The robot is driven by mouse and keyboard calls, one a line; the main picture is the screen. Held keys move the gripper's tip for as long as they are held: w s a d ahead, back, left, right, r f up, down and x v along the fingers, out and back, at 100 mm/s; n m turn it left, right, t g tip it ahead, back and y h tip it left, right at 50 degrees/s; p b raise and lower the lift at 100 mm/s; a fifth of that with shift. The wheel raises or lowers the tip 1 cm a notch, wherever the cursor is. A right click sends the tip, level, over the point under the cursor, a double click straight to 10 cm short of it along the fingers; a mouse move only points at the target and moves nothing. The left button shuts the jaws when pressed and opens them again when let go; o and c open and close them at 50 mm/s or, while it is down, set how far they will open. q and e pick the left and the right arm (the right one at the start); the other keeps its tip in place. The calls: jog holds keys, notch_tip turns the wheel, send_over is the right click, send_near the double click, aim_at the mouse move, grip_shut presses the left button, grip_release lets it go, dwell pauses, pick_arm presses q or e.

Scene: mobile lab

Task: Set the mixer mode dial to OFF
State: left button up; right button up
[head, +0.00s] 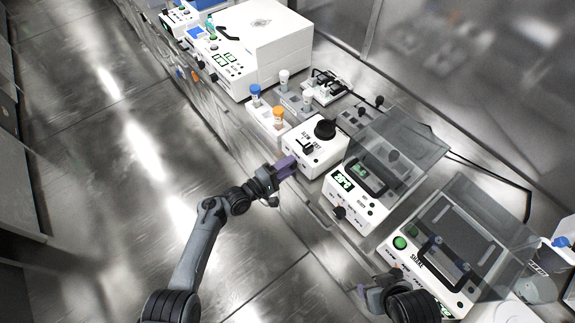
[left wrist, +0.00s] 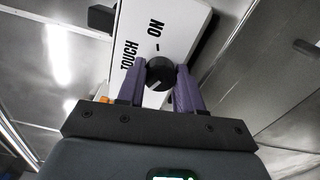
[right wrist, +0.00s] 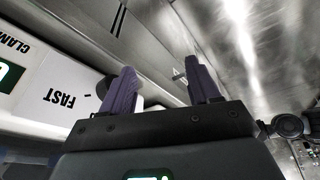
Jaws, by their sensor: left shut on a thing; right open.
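The mixer (head: 304,142) is a white box with a black round cup (head: 325,129) on top. Its mode dial (left wrist: 160,72) is a small black knob on the front face, beside the printed words TOUCH and ON. My left gripper (head: 288,165) is shut on the dial, with its purple fingers on either side of it in the left wrist view (left wrist: 160,88). A pale mark shows on the lower part of the dial; I cannot tell its exact setting. An OFF label is not visible. My right gripper (right wrist: 162,88) is open and empty, low by the shaker.
Right of the mixer stands a white device with a green display (head: 343,181) and a clear lid. The shaker (head: 400,243), with a green button, stands farther right. A rack with blue, white and orange caps (head: 264,121) stands left of the mixer. The floor in front is clear.

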dwell(0.4)
pick_arm(q)
jog(key=o, duration=1)
jog(key=shift+o, duration=0.2)
jog(key=v, duration=1)
jog(key=shift+s+a, duration=0.25)
jog(key=shift+a, duration=0.1)
